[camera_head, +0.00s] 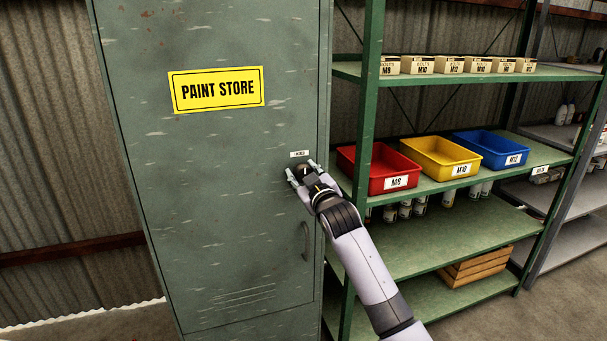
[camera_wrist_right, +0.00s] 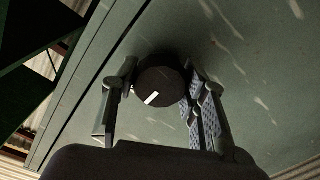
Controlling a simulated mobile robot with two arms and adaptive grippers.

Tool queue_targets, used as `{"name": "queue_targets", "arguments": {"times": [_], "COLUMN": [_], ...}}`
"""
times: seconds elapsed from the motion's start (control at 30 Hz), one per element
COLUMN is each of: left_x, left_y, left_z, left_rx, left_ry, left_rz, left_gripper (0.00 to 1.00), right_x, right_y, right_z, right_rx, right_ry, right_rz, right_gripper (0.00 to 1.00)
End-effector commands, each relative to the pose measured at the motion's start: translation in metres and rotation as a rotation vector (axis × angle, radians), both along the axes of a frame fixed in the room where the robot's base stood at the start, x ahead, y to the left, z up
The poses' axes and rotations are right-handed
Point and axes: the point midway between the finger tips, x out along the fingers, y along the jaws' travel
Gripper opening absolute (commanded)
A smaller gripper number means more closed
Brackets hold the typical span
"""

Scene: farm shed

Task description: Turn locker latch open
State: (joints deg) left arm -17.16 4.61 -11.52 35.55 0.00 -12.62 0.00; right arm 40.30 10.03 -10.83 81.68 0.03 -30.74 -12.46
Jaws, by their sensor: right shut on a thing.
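The grey-green locker (camera_head: 200,210) with a yellow "PAINT STORE" sign stands upright with its door shut. The locker latch is a round black knob (camera_wrist_right: 160,82) with a white mark, near the door's edge under a small white label. My right gripper (camera_head: 304,171) is at the knob in the head view and hides much of it. In the right wrist view my right gripper (camera_wrist_right: 155,100) has one finger on each side of the knob and is shut on it. The white mark points toward the lower left of the knob in that view. My left gripper is not in view.
A curved door handle (camera_head: 306,241) sits below the knob. A green shelf rack (camera_head: 450,225) stands close on the right, with red (camera_head: 380,170), yellow (camera_head: 440,157) and blue (camera_head: 490,150) bins. A wooden crate (camera_head: 475,267) is low on it.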

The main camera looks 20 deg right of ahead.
Motion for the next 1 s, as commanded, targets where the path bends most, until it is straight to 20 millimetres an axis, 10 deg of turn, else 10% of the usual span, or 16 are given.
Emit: {"name": "queue_targets", "arguments": {"times": [1.0], "left_x": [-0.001], "left_y": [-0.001], "left_z": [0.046], "left_rx": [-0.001], "left_ry": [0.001], "left_rz": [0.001], "left_gripper": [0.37], "right_x": [0.0], "right_y": [0.0], "right_z": [0.003], "right_rx": [0.637], "right_ry": [0.024], "right_rz": [0.0], "right_gripper": [0.12]}}
